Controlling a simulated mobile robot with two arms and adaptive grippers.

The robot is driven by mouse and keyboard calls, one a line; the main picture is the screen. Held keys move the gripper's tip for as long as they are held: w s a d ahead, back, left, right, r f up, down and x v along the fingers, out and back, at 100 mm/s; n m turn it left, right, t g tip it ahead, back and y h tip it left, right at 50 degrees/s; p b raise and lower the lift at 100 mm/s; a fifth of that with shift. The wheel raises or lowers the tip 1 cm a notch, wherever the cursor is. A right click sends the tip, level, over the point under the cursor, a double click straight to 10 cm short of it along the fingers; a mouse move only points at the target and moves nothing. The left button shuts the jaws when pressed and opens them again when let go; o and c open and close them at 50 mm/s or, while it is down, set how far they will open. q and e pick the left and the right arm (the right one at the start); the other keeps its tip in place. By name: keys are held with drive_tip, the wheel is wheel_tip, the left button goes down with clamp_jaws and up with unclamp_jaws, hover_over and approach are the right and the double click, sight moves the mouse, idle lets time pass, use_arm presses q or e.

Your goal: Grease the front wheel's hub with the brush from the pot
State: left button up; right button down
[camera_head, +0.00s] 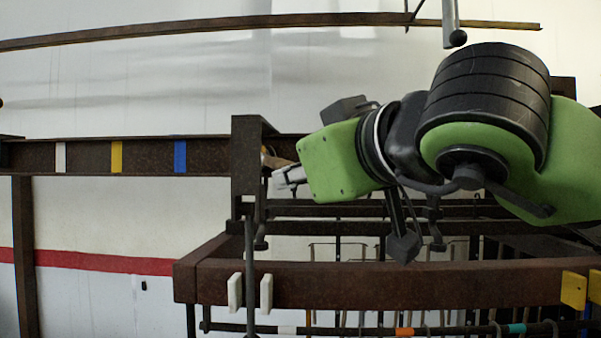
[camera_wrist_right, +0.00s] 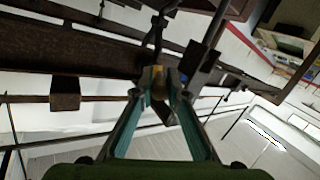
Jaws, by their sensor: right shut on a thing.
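My right gripper (camera_head: 285,176) is at the end of the green arm in the head view, beside the dark brown upright block of the rail. In the right wrist view its fingertips (camera_wrist_right: 158,88) are shut on a small tan-yellow piece (camera_wrist_right: 158,75), which appears to be the brush. A brownish bit of it shows near the fingertips in the head view (camera_head: 272,160). The bristles cannot be made out against the dark steel. I cannot pick out the front wheel, its hub or the pot. My left gripper is not in view.
A brown rail (camera_head: 90,157) with white, yellow and blue marks runs left from the upright block (camera_head: 248,165). A brown beam (camera_head: 400,284) crosses below the arm, with a hanging rack of rods beneath. Another rail (camera_head: 270,26) crosses the top. A pale wall stands behind.

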drive_tip(key=shift+a+f, duration=0.1)
drive_tip(key=shift+f, duration=0.25)
drive_tip(key=shift+d+r, duration=0.25)
drive_tip(key=shift+d, duration=0.95)
